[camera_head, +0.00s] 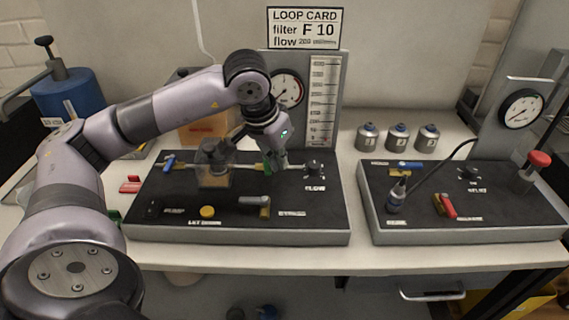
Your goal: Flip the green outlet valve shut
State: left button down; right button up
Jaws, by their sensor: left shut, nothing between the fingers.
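The green outlet valve (267,168) shows as a small patch of green on the pipe of the left panel (236,237), just right of the clear filter housing (213,178). My left gripper (282,168) points down right beside it, with its fingers shut and empty. The gripper partly hides the valve, so I cannot tell which way its handle lies or whether they touch. The black flow knob (314,167) stands just right of the gripper. My right gripper is not in view.
A blue-handled valve (169,161), a yellow button (207,212) and a grey-handled valve (254,201) sit on the left panel. A gauge (287,90) and a scale board (323,100) stand behind. A second panel (470,235) stands right, beyond a gap.

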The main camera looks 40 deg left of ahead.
pick_arm(q)
jog(key=shift+w+f, duration=0.1)
jog(key=shift+w, duration=0.1)
jog(key=shift+w+d, duration=0.1)
jog(key=shift+w, duration=0.05)
jog(key=shift+d, duration=0.15)
jog(key=shift+s+d, duration=0.3)
jog(key=shift+d, duration=0.2)
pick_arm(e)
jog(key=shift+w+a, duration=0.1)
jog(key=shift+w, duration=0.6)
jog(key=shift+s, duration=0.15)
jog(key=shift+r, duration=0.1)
